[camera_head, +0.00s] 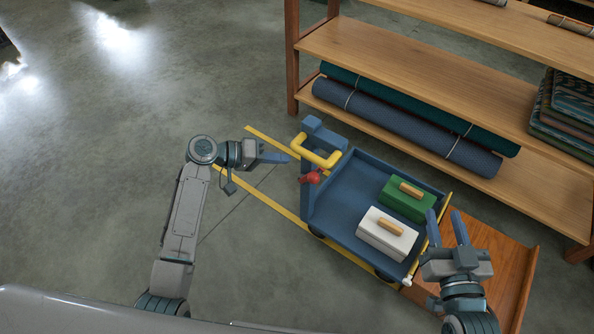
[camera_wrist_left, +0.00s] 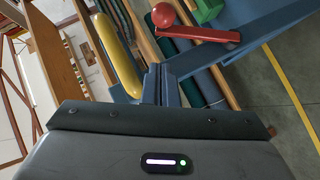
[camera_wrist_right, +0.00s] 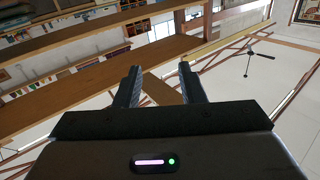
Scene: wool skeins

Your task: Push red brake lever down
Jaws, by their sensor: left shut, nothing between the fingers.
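The red brake lever (camera_head: 312,177) with a round knob is on the left end of a blue cart (camera_head: 345,190), below the yellow handle (camera_head: 318,152). In the left wrist view the lever (camera_wrist_left: 198,34) is a red bar with a red ball (camera_wrist_left: 163,15) at its end, ahead and to the right of the fingers. My left gripper (camera_head: 288,158) is shut and empty, left of the handle and lever, apart from the lever. My right gripper (camera_head: 447,222) is open and empty, near the cart's right end.
A green box (camera_head: 408,205) and a white box (camera_head: 380,240) with wooden handles sit on the cart. A wooden shelf (camera_head: 400,70) with rolled mats stands behind it. A wooden board (camera_head: 510,265) lies at right. Floor at left is clear.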

